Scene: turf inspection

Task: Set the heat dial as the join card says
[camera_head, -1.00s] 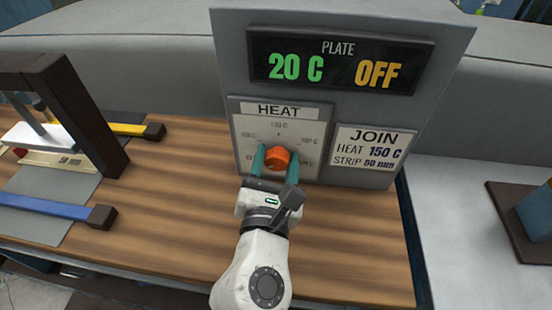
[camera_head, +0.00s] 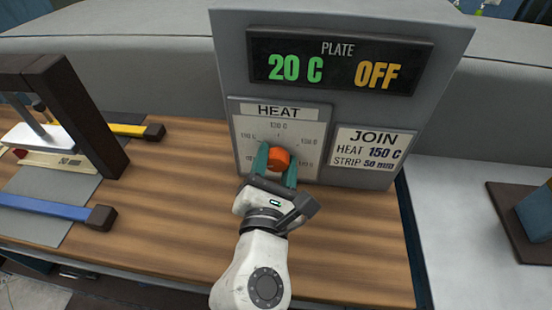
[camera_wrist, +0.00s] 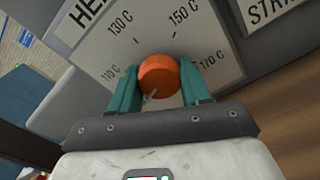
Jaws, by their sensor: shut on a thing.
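The orange heat dial (camera_head: 278,159) sits on a pale scale plate (camera_head: 301,122) labelled HEAT. My gripper (camera_head: 277,166) is shut on the dial, with one teal finger on each side. In the wrist view the dial (camera_wrist: 159,76) is between the fingers, and the scale marks 110 C, 130 C, 150 C and 170 C show around it. A thin pale mark shows on the dial's lower left there; which value it points to I cannot tell. The join card (camera_head: 371,146) reads HEAT 150 C, STRIP 50 mm. The plate display (camera_head: 340,62) reads 20 C and OFF.
The grey panel stands on a wooden bench (camera_head: 170,200). At the left are a dark frame (camera_head: 80,110), a yellow-handled bar (camera_head: 130,129) and a blue bar (camera_head: 50,207). A blue block (camera_head: 537,212) is at the far right. The bench before the panel is clear.

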